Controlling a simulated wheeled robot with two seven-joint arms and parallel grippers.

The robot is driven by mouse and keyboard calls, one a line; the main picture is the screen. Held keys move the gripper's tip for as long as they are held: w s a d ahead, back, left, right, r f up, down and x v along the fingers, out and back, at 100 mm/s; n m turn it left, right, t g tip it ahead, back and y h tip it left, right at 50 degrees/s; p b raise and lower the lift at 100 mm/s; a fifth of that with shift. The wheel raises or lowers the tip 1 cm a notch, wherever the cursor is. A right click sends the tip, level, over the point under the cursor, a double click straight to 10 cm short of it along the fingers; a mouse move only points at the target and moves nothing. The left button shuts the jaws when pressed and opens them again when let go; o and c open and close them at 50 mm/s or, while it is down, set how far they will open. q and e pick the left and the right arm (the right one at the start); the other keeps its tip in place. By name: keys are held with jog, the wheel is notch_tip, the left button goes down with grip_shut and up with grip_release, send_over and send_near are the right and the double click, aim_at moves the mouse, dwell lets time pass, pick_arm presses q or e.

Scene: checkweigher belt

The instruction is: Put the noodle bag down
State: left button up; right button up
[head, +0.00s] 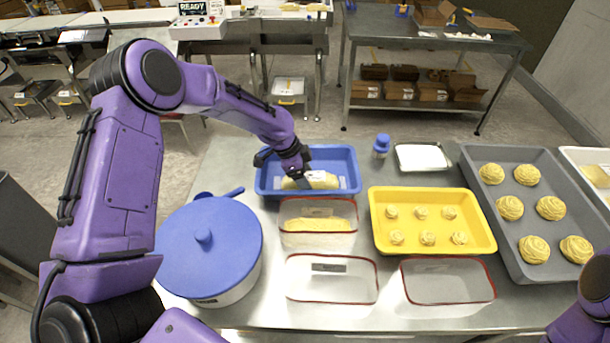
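A noodle bag (322,180), pale yellow with a whitish label area, is in the blue tray (350,160) at the back middle of the steel table. My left gripper (302,183) points down into this tray, and its fingertips are at the bag's left part, overlapping it. The fingers are small and partly hidden, so I cannot tell whether they are closed on the bag or apart. The bag lies low, near the tray floor. Only a purple piece of my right arm shows at the lower right corner; its gripper is out of view.
A clear box with yellow contents (318,226) stands in front of the blue tray. Two empty red-rimmed boxes (332,280) are nearer. A blue-lidded pot (208,250) is left; a yellow tray (432,244) and grey tray (520,276) with noodle nests are right.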

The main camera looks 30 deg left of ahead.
pick_arm(q)
jog(key=shift+r, duration=0.2)
jog(key=shift+r+p, duration=0.65)
jog(key=shift+r, duration=0.05)
jog(key=b+v, duration=0.2)
jog(key=v, duration=0.9)
jog(key=shift+a, duration=0.2)
